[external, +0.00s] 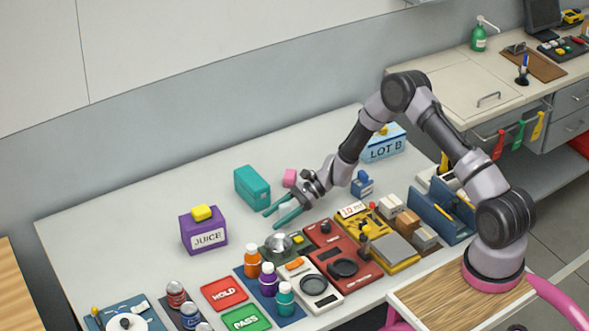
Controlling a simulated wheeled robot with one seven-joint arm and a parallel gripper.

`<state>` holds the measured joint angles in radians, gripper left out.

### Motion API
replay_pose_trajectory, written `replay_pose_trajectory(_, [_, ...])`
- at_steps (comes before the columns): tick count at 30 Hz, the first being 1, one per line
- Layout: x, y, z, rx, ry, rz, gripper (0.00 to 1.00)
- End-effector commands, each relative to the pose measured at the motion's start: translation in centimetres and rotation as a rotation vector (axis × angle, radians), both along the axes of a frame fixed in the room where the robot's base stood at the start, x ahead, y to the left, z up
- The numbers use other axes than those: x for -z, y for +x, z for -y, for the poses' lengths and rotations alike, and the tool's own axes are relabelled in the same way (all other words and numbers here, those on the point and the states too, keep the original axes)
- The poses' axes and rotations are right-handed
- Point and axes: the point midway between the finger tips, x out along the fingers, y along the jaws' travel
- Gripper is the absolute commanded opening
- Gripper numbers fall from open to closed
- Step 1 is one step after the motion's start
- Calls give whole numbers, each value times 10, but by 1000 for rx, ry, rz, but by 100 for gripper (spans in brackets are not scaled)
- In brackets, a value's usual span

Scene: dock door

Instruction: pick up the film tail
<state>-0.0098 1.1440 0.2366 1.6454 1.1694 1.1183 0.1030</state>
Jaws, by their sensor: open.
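I cannot make out the film tail for certain in the external view. A white roll (118,323) sits on a blue base at the bottom left, partly cut off by the frame edge, and no loose end of film is clear on it. My gripper (273,218) is open, with its two teal fingers apart and nothing seen between them. It is over the middle of the table, just right of a teal box (252,188) and well to the right of the roll. I cannot tell its exact height.
A purple juice carton (204,231) with a yellow top stands left of my gripper. Bottles (268,280), a red HOLD card (224,293), a green PASS card (246,319) and a red scale (341,254) crowd the front. A LOT B box (384,148) stands behind.

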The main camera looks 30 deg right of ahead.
Motion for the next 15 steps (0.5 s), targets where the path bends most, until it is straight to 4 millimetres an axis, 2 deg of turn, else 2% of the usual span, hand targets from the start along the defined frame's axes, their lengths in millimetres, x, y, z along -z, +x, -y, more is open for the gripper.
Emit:
replay_pose_trajectory(3, [0, 0, 1, 0, 0, 0, 62])
replay_pose_trajectory(8, [0, 0, 1, 0, 0, 0, 1])
replay_pose_trajectory(15, [0, 0, 1, 0, 0, 0, 0])
